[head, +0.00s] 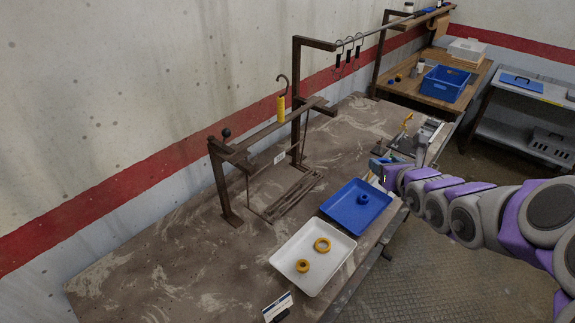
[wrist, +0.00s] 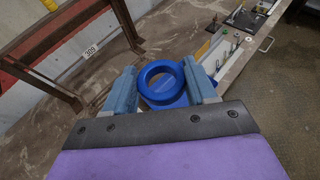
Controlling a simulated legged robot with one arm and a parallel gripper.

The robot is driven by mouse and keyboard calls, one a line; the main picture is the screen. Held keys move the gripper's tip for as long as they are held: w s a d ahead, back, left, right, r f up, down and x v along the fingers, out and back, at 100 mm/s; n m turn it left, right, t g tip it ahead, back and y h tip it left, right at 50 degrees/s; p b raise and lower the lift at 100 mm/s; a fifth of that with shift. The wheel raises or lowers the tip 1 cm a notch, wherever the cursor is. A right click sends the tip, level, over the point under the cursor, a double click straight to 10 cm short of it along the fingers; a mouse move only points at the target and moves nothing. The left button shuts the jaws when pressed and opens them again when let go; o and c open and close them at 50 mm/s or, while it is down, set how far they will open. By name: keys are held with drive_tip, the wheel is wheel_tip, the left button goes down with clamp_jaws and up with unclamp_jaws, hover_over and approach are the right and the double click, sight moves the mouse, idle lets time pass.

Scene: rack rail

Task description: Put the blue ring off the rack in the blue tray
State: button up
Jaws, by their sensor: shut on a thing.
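My gripper (wrist: 162,88) is shut on a blue ring (wrist: 161,76), which sits between its two blue-grey fingers in the wrist view. In the head view my gripper (head: 380,168) is above and beyond the far right part of the blue tray (head: 340,213). The held ring is hard to make out there. Another small blue ring (head: 362,199) lies in the blue tray. Blue shows below the held ring in the wrist view, probably the tray.
A white tray (head: 286,247) with two yellow rings (head: 322,244) stands nearer than the blue tray. A grey metal device (head: 425,138) stands beyond my gripper. Another rail with dark hooks (head: 348,52) is at the back.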

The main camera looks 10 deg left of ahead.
drive_tip(key=s+a+f+n+g+y, duration=0.3)
drive_tip(key=s+a+f+n, duration=0.1)
drive_tip(key=a+f, duration=0.6)
drive_tip(key=s+a+f+n+g+y, duration=0.3)
drive_tip(key=s+a+f, duration=0.3)
drive_tip(key=a+f, duration=0.3)
wheel_tip(320, 180, down, 4)
drive_tip(key=shift+a+r+n+y, duration=0.25)
drive_tip(key=shift+a+n+y, duration=0.1)
drive_tip(key=shift+n+y, duration=0.5)
drive_tip(key=b, duration=0.1)
approach(269, 212)
drive_tip(key=w+a, duration=0.1)
drive_tip(key=a, duration=0.1)
drive_tip(key=w+a, duration=0.1)
drive_tip(key=a, duration=0.1)
drive_tip(key=w+a, duration=0.1)
drive_tip(key=a, duration=0.1)
drive_tip(key=shift+w+r, duration=0.1)
drive_tip(key=shift+r, duration=0.05)
drive_tip(key=f, duration=0.1)
drive_tip(key=f+b, duration=0.1)
drive_tip(key=f, duration=0.1)
drive_tip(key=shift+w+a+f+b, duration=0.2)
drive_tip(key=shift+w+a+b, duration=0.1)
drive_tip(key=shift+b, duration=0.05)
drive_tip(key=shift+r, duration=0.1)
